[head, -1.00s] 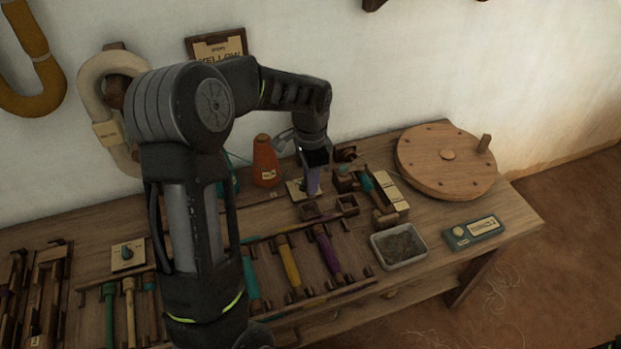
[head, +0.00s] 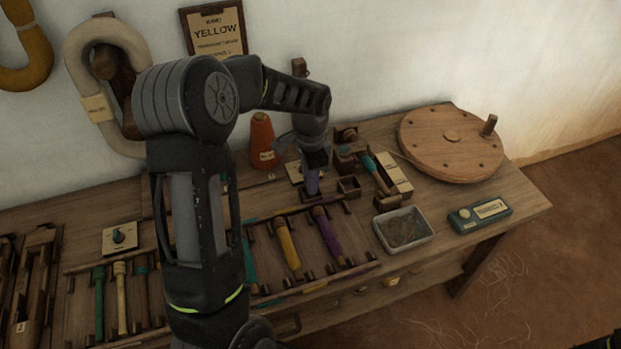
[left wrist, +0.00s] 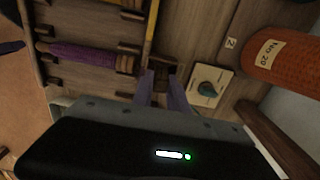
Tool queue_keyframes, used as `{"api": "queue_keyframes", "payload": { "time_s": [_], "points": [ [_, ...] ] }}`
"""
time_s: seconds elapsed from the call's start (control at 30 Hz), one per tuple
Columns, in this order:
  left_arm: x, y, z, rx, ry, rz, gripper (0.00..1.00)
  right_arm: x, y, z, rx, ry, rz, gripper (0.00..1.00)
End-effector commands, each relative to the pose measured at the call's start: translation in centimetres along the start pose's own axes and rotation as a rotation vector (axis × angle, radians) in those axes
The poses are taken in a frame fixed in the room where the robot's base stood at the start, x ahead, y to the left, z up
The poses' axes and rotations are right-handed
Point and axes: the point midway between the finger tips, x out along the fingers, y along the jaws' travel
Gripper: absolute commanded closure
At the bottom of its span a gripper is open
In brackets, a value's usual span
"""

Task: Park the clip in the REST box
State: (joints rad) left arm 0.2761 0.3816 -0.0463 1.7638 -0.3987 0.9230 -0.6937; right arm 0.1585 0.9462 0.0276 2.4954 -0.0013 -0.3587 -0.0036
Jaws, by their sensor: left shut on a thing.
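My left gripper (head: 313,190) points down over the bench, with purple-grey fingers. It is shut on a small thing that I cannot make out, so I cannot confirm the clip. In the left wrist view the fingertips (left wrist: 163,80) are at a small dark wooden box (left wrist: 167,70), which the gripper mostly hides in the head view. I cannot read a REST label on either.
A card with a teal knob (left wrist: 208,87) and an orange cone (head: 262,140) stand close behind the gripper. A rack with yellow (head: 287,243) and purple (head: 327,232) spools lies in front. A grey tray (head: 431,238) and a round wooden disc (head: 410,145) are to the right.

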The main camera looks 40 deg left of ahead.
Motion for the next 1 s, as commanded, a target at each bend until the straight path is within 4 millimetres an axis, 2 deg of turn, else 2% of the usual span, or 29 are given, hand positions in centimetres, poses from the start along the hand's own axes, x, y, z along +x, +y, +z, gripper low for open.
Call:
{"api": "queue_keyframes", "payload": {
  "time_s": [0.33,0.37,0.4,0.67,0.83,1.0],
  "points": [
    [-0.02,0.01,-0.01,0.000,0.000,0.000,1.00,-0.02,-0.01,0.00,0.000,0.000,0.000,0.49],
    [-0.02,0.01,-0.01,0.000,0.000,0.000,0.80,-0.02,-0.01,0.00,0.000,0.000,0.000,0.49],
    [-0.02,0.01,-0.01,0.000,0.000,0.000,0.77,-0.02,-0.01,0.00,0.000,0.000,0.000,0.49],
    [-0.03,0.01,-0.01,0.000,0.000,0.000,0.56,-0.02,-0.01,0.00,0.000,0.000,0.000,0.49],
    [-0.03,0.01,-0.01,0.000,0.000,0.000,0.56,-0.02,-0.01,0.00,0.000,0.000,0.000,0.49],
    [-0.02,0.01,-0.01,0.000,0.000,0.000,0.43,-0.02,-0.01,0.00,0.000,0.000,0.000,0.49]
  ]
}}
